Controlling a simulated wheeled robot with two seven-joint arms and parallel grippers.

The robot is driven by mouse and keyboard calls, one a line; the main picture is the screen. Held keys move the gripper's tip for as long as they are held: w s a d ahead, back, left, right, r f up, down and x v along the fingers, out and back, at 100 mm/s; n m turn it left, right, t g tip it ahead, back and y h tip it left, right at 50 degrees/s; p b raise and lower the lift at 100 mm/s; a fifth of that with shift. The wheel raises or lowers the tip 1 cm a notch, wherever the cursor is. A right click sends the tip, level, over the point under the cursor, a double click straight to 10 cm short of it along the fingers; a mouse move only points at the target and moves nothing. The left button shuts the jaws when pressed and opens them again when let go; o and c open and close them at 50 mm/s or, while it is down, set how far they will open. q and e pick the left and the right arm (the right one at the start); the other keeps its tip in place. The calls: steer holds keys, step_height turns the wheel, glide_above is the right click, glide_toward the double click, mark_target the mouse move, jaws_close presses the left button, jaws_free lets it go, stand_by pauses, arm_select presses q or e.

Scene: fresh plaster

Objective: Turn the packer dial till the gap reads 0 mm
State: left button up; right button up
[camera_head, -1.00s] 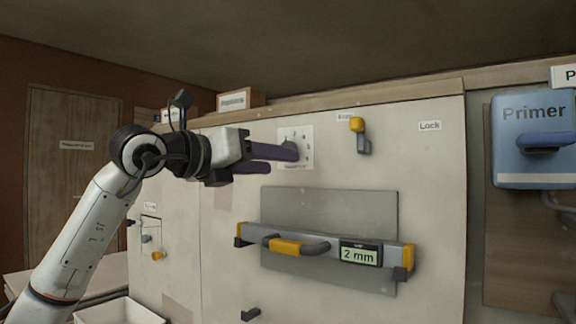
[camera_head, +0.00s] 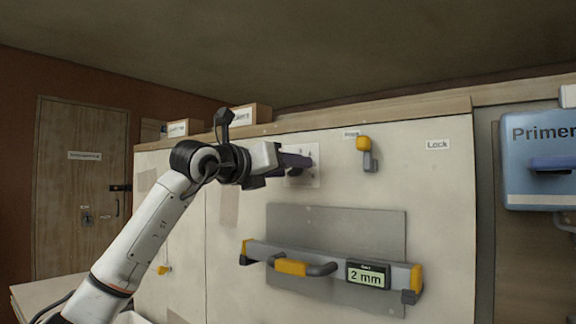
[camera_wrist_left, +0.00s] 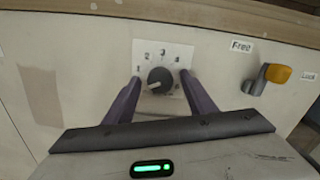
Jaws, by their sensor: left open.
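The packer dial (camera_wrist_left: 160,80) is a dark round knob on a white numbered plate (camera_wrist_left: 178,50). Its pale pointer mark faces lower left in the left wrist view. In the head view the plate (camera_head: 312,180) shows, but the knob is mostly hidden behind my fingers. My left gripper (camera_head: 308,161) is at the plate. In the left wrist view its two dark purple fingers (camera_wrist_left: 160,77) are apart, one on each side of the knob, with nothing clearly gripped. The gap display (camera_head: 367,276) on the grey level bar reads 2 mm. My right gripper is not in view.
A yellow-ended lever (camera_head: 364,145) sits right of the dial, between labels reading Free (camera_wrist_left: 242,46) and Lock (camera_head: 438,145). A blue Primer container (camera_head: 540,150) hangs at the right.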

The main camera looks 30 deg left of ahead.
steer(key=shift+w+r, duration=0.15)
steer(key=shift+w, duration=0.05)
arm_select(q)
steer(key=c, duration=1)
steer(key=shift+c, duration=0.2)
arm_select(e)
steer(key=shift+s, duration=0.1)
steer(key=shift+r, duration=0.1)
arm_select(q)
steer(key=shift+m, duration=0.4)
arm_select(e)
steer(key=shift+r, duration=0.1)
arm_select(q)
steer(key=m+p, duration=0.5)
steer(key=m, duration=0.9)
steer(key=shift+m, duration=0.4)
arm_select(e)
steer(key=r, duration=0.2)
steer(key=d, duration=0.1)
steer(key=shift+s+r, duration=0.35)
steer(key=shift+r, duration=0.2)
